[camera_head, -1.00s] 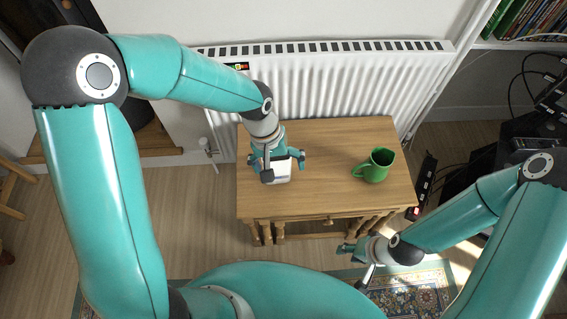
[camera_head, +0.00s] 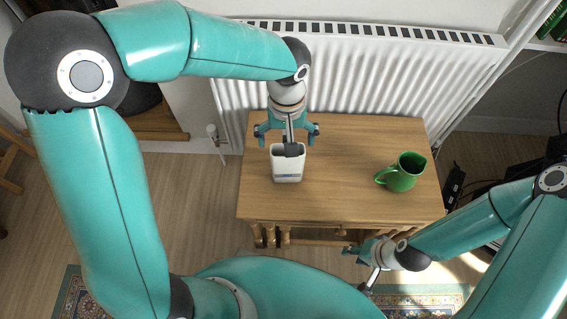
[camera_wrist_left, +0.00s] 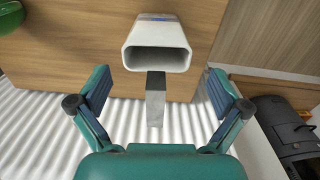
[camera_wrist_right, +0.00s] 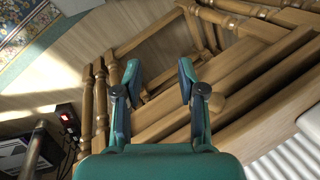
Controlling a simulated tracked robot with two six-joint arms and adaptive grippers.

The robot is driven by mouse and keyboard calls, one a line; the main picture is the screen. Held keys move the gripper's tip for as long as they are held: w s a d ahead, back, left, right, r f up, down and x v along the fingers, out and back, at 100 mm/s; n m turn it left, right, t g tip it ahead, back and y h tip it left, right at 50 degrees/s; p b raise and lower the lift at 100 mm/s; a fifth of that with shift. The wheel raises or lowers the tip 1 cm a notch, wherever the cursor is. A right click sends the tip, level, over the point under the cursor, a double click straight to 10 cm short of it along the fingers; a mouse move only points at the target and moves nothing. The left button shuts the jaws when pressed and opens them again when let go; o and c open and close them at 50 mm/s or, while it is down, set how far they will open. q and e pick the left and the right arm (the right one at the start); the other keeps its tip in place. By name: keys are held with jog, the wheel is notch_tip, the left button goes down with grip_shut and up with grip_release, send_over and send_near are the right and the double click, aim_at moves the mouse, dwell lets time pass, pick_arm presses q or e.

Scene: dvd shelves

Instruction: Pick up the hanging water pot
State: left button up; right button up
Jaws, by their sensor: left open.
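The white pot (camera_head: 288,172), which I take as the hanging water pot, stands on the left part of the wooden table (camera_head: 335,195). In the left wrist view its wide, hollow mouth (camera_wrist_left: 157,59) faces the camera. A grey strip (camera_wrist_left: 155,98) shows at its rim; I cannot tell whether they are joined. My left gripper (camera_head: 288,137) is open on the pot's radiator side, its fingers spread wide and apart from the pot. My right gripper (camera_head: 359,256) is open and empty near the table's front; in its wrist view the fingers (camera_wrist_right: 158,75) are apart.
A green jug (camera_head: 404,173) stands on the right part of the table; its edge also shows in the left wrist view. A white radiator (camera_head: 385,80) runs behind the table. The tabletop between pot and jug is clear.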

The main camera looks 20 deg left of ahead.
pick_arm(q)
jog(key=b, duration=0.2)
send_over(284, 170)
jog(key=w, duration=0.2)
jog(key=shift+f, duration=3.05)
jog(key=shift+w, duration=0.15)
